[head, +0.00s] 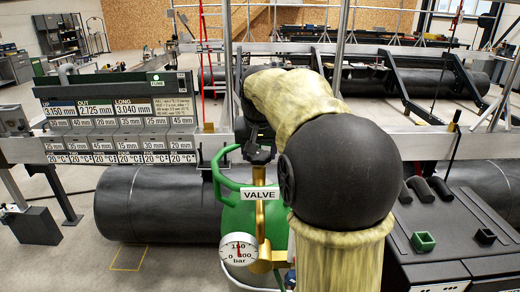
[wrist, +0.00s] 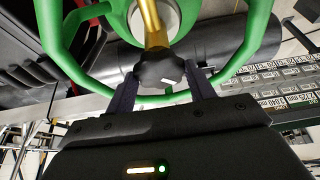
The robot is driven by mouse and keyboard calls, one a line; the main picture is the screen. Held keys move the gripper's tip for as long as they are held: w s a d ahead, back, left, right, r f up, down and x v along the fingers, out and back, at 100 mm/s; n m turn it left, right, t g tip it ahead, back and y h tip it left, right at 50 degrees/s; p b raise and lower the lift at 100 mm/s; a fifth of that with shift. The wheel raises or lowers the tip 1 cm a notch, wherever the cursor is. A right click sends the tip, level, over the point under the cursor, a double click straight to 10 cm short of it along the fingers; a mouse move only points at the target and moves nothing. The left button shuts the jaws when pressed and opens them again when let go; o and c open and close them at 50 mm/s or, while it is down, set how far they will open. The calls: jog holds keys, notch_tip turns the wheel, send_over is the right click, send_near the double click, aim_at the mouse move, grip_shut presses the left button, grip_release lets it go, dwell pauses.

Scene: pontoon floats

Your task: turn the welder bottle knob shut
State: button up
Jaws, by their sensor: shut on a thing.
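The black welder bottle knob (wrist: 158,66) sits on a brass stem (wrist: 150,25) in the wrist view, with a small white mark on its edge. My gripper (wrist: 163,82) has one finger on each side of the knob and is shut on it. In the head view the knob (head: 259,152) shows partly, above the brass valve body (head: 260,215) with a VALVE label (head: 257,194). The green bottle (head: 240,215) stands below, partly hidden by my arm. Its dial gauge (head: 238,249) reads in bar.
A green guard ring (head: 222,163) curves round the knob, close to my fingers. A large black pontoon float (head: 160,205) lies behind the bottle under a metal rail (head: 60,150). A dark display board (head: 117,115) stands at the left. A dark cabinet (head: 440,235) is at the right.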

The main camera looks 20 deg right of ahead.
jog(key=m, duration=0.2)
jog(key=m+g+h+p, duration=0.1)
jog(key=m, duration=0.1)
jog(key=shift+w+a+m, duration=0.15)
jog(key=shift+a+m, duration=0.05)
jog(key=shift+m, duration=0.1)
jog(key=m+g+h+p, duration=0.1)
jog(key=m, duration=0.3)
jog(key=shift+w+m, duration=0.1)
jog(key=shift+m, duration=0.2)
jog(key=shift+g, duration=0.3)
jog(key=o, duration=1)
jog(key=shift+c, duration=0.2)
jog(key=v, duration=1.7)
jog(key=shift+a, duration=0.4)
